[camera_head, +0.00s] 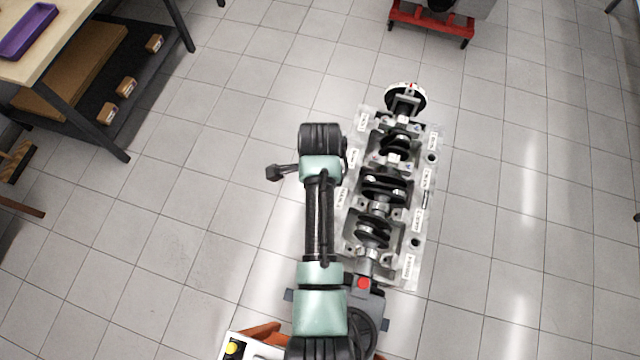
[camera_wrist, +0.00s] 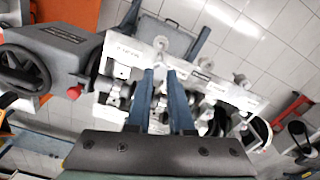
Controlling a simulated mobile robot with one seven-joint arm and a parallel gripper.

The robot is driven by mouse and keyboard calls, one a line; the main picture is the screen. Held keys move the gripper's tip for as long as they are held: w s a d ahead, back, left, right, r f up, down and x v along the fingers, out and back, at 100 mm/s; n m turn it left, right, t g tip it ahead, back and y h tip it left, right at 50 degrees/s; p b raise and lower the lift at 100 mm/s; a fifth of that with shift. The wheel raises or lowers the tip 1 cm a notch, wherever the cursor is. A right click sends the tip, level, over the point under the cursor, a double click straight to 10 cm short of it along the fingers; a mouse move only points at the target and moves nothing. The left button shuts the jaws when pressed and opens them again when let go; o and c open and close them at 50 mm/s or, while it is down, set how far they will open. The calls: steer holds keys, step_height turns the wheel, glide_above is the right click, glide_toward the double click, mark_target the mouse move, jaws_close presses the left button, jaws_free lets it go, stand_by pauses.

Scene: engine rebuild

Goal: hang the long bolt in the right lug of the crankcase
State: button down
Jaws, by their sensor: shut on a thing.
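The pale metal crankcase (camera_head: 413,255), with a dark crankshaft (camera_head: 385,188) in it and small white labels along both sides, lies to the right of my arm in the head view. In the wrist view the crankcase (camera_wrist: 225,88) runs across the middle. My gripper (camera_wrist: 161,70) shows there as two blue fingers, nearly closed, over the crankcase's labelled edge. A pale metal piece (camera_wrist: 160,45) shows at the fingertips; I take it for the head of the long bolt, but its shank cannot be made out. My arm hides the gripper in the head view. I cannot tell which lug is the right one.
A grey stand with a handwheel (camera_wrist: 22,72) and red knob (camera_wrist: 75,92) adjoins the crankcase; the knob (camera_head: 363,283) also shows in the head view. A workbench with a purple tray (camera_head: 30,30) is top left. A red trolley (camera_head: 430,22) is at the top.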

steer(key=shift+f+m, duration=0.1)
steer(key=shift+m, duration=0.2)
step_height(320, 180, down, 6)
steer(key=b, duration=0.6)
steer(key=shift+w+b, duration=0.1)
steer(key=shift+b, duration=0.2)
steer(key=shift+a+p, duration=0.1)
steer(key=shift+p, duration=0.2)
step_height(320, 180, down, 7)
steer(key=b, duration=0.5)
stand_by(4.5)
steer(key=c, duration=1)
jaws_free()
steer(key=shift+c, duration=0.2)
steer(key=shift+r, duration=0.2)
